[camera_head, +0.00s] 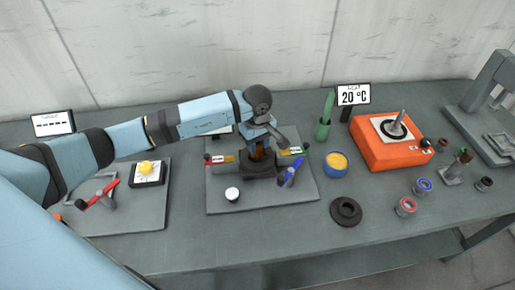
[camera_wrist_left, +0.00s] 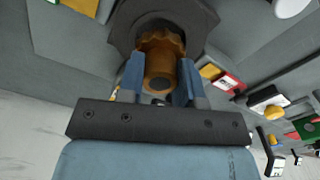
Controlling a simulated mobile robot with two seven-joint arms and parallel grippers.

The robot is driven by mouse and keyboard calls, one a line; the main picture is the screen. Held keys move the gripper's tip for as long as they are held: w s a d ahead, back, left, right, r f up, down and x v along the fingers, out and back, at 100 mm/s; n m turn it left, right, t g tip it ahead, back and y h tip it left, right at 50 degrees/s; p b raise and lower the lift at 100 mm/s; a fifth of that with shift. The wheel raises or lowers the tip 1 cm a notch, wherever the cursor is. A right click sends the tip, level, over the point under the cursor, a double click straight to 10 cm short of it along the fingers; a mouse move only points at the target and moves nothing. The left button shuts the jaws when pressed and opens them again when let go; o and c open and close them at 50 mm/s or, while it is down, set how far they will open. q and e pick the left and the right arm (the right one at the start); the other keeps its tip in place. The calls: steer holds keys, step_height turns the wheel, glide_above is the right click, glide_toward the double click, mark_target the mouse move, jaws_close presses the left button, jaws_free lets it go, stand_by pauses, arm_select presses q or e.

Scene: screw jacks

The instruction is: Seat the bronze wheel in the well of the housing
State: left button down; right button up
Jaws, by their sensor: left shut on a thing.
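The bronze wheel (camera_head: 257,150) is mostly hidden under my left gripper (camera_head: 262,146) in the head view. In the left wrist view the wheel (camera_wrist_left: 160,66), toothed with a round hub, sits between the two blue fingers of my left gripper (camera_wrist_left: 160,80), which is shut on it. The dark housing (camera_head: 258,170) stands on the grey mat in the middle of the table, right below the gripper. In the wrist view the housing (camera_wrist_left: 124,28) surrounds the wheel's far side. I cannot tell how deep the wheel sits in the well, which is hidden.
A grey mat (camera_head: 228,203) under the housing carries a white round piece (camera_head: 232,194), a blue-handled tool (camera_head: 290,172) and small labelled blocks. The front table edge is mostly clear.

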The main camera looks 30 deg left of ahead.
mark_target(258, 151)
arm_select(q)
step_height(258, 151, down, 3)
steer(key=shift+f, duration=0.25)
steer(key=c, duration=0.9)
jaws_free()
steer(key=shift+r, duration=0.35)
steer(key=shift+o, duration=0.6)
step_height(258, 151, up, 11)
steer(key=shift+f+b, duration=0.2)
steer(key=shift+b, duration=0.95)
steer(key=shift+s+r, duration=0.1)
steer(key=shift+r, duration=0.55)
steer(key=shift+f, duration=0.1)
